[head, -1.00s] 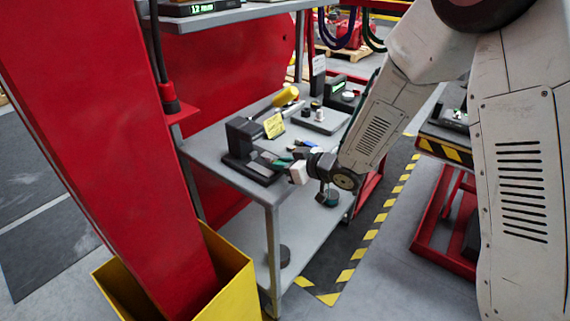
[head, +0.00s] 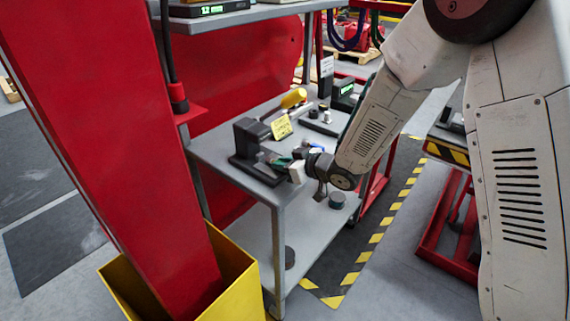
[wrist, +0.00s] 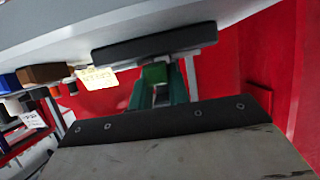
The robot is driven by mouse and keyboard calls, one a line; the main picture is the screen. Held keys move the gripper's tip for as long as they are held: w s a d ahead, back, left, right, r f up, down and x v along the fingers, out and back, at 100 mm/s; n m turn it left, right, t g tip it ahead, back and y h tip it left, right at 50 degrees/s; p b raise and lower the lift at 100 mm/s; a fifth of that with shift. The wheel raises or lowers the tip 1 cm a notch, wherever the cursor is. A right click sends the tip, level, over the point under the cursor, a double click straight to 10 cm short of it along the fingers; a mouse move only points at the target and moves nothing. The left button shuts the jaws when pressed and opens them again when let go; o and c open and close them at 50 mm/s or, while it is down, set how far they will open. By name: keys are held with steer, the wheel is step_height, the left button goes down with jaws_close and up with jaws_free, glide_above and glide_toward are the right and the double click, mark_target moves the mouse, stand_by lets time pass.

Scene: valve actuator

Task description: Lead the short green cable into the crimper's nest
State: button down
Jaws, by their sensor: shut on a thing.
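The crimper (head: 248,142) is a dark block on a dark base plate, standing on the grey bench top; a long dark bar, likely its base, spans the wrist view (wrist: 150,46). My gripper (head: 281,161) is just right of the crimper, close over its base plate. In the wrist view, my gripper's teal fingers (wrist: 157,84) are shut on a small green piece (wrist: 154,74), which I take for the short green cable. Its free end and the nest are hidden, so I cannot tell whether the cable touches the nest.
Small parts stand on a grey plate (head: 322,126) farther back. A red post (head: 100,150) rises at the left, with a yellow bin (head: 235,285) at its foot.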

steer(key=shift+w+a+f, duration=0.15)
steer(key=shift+w+a, duration=0.15)
steer(key=shift+a, duration=0.1)
steer(key=c, duration=1.3)
jaws_free()
steer(key=shift+o, duration=0.2)
steer(key=shift+v, duration=3.9)
